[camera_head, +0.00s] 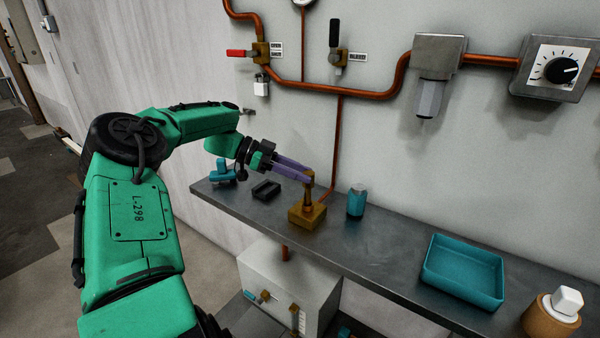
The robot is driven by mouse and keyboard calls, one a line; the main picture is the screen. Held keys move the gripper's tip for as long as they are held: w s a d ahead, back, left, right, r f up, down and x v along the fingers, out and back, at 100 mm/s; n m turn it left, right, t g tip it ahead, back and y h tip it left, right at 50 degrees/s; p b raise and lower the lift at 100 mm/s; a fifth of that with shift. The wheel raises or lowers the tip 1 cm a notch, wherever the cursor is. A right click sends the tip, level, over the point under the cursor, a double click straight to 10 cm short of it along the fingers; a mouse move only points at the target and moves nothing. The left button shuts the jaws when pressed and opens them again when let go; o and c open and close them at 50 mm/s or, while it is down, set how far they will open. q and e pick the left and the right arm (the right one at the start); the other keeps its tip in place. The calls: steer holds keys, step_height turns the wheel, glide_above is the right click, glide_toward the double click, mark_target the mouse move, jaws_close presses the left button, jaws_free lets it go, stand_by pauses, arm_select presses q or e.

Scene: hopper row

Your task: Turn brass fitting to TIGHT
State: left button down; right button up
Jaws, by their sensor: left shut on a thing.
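The brass fitting (307,213) stands on the grey shelf, with a square base and a narrow upright stem. My left gripper (306,177), with purple fingers, reaches in from the left and is shut on the top of the stem. The fingers cover part of the stem's top. Any TIGHT marking on the fitting cannot be made out. My right gripper is not in view.
On the shelf (385,245) are a teal valve-like part (222,172), a small black tray (266,190), a teal cylinder (356,201), a teal tray (463,270) and a tan container (550,315). Copper pipes (340,140) run along the wall behind.

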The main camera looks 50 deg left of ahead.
arm_select(q)
steer(key=shift+s+f, duration=0.2)
steer(key=shift+f, duration=0.3)
steer(key=c, duration=0.8)
jaws_free()
steer(key=shift+c, duration=0.2)
steer(key=o, duration=0.4)
steer(key=shift+w, duration=0.15)
steer(key=p+v, duration=0.1)
steer(key=v, duration=1.3)
steer(key=shift+a+r, duration=0.25)
